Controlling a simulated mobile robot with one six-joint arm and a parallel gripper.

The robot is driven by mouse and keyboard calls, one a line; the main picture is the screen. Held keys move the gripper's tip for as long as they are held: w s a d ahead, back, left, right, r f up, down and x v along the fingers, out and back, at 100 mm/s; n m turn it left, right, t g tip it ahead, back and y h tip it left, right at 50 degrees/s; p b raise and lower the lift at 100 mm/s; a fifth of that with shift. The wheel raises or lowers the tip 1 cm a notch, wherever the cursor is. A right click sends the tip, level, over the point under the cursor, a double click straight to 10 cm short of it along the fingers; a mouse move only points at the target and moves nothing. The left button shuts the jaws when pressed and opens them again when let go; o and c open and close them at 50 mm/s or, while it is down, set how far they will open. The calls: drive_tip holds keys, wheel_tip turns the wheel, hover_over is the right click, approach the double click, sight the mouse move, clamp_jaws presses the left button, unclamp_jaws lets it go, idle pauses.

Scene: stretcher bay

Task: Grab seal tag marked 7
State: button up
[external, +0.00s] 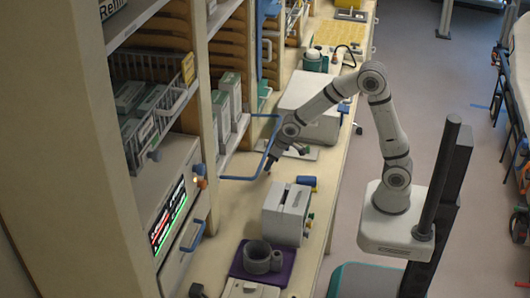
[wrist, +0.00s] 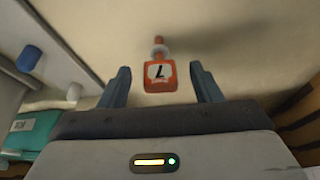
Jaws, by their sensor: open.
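An orange-red seal tag (wrist: 160,77) with a pale label is in the wrist view. Its dark mark appears upside down and looks like a 7. A narrow stem with a knob extends from its upper end. My gripper (wrist: 160,70) is open, with one blue-grey finger on each side of the tag and a visible gap on both sides. I cannot tell how far the tag is from the fingers in depth. In the external view my gripper (external: 268,166) is low over the bench beside the shelves, and the tag cannot be made out clearly.
A blue rail (external: 240,178) juts out from the shelves near my gripper. A white boxy device (external: 285,212) and a blue cylinder (external: 307,182) stand nearer the camera; a large pale case (external: 312,105) stands behind. A teal box (wrist: 32,130) shows in the wrist view.

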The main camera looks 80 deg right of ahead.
drive_tip(key=c, duration=1)
drive_tip(key=shift+s+r, duration=0.1)
drive_tip(key=shift+r, duration=0.05)
drive_tip(key=shift+c, duration=0.2)
